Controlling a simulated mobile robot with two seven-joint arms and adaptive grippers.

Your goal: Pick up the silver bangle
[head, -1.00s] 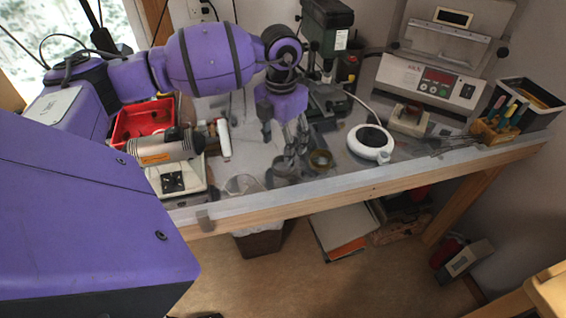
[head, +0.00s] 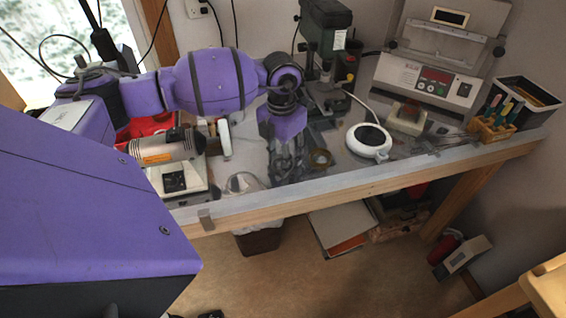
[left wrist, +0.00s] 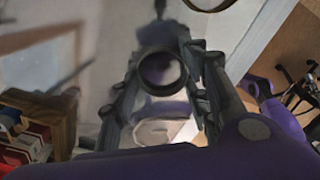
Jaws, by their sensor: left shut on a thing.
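My left gripper (head: 286,168) is low over the bench near its front edge, with its fingers pointing down. In the left wrist view, its two fingers stand on either side of a dark grey metallic ring, the silver bangle (left wrist: 160,91), and are shut on it. In the head view the bangle is mostly hidden by the fingers and cannot be made out clearly. My right gripper is not in view.
A white round device (head: 369,142) sits farther right, and a green drill press (head: 325,45) stands behind. The bench's front edge (head: 350,186) is close.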

